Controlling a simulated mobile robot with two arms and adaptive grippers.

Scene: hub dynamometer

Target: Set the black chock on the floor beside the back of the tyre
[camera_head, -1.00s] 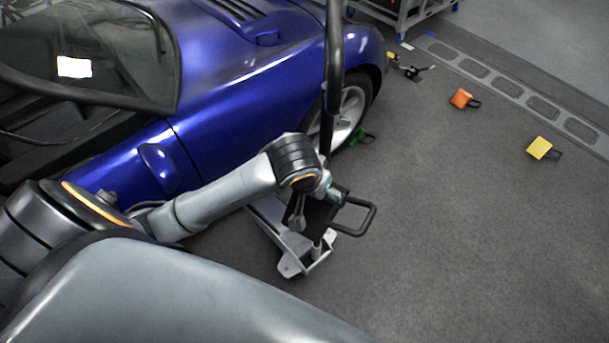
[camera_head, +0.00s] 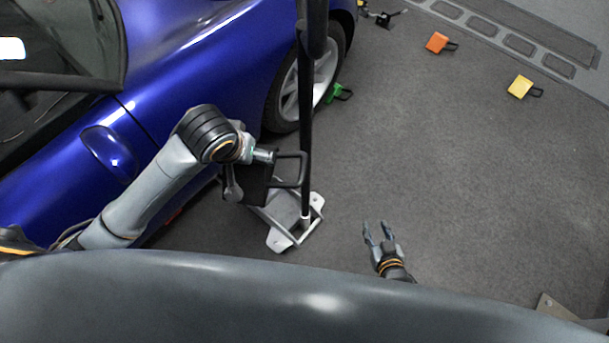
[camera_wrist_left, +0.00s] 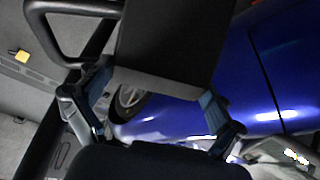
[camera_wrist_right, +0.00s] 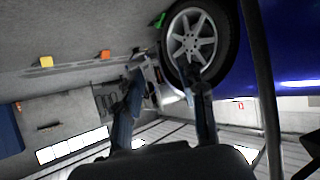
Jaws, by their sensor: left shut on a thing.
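My left gripper (camera_head: 236,182) is shut on the black chock (camera_head: 258,184), which has a loop handle on its right side. The chock is held beside the blue car, near the back of the tyre (camera_head: 277,114), and appears raised above the floor. In the left wrist view the chock (camera_wrist_left: 175,40) lies between the fingers, and the tyre shows partly behind them. My right gripper (camera_head: 377,234) is open and empty over clear floor. In the right wrist view the tyre (camera_wrist_right: 229,45) is beyond the open fingers.
A grey stand (camera_head: 275,238) with a tall black pole (camera_head: 306,130) is close to the chock. A green chock (camera_head: 333,94) sits at the tyre's front. An orange chock (camera_head: 437,43) and a yellow chock (camera_head: 520,87) lie farther off. Floor to the right is open.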

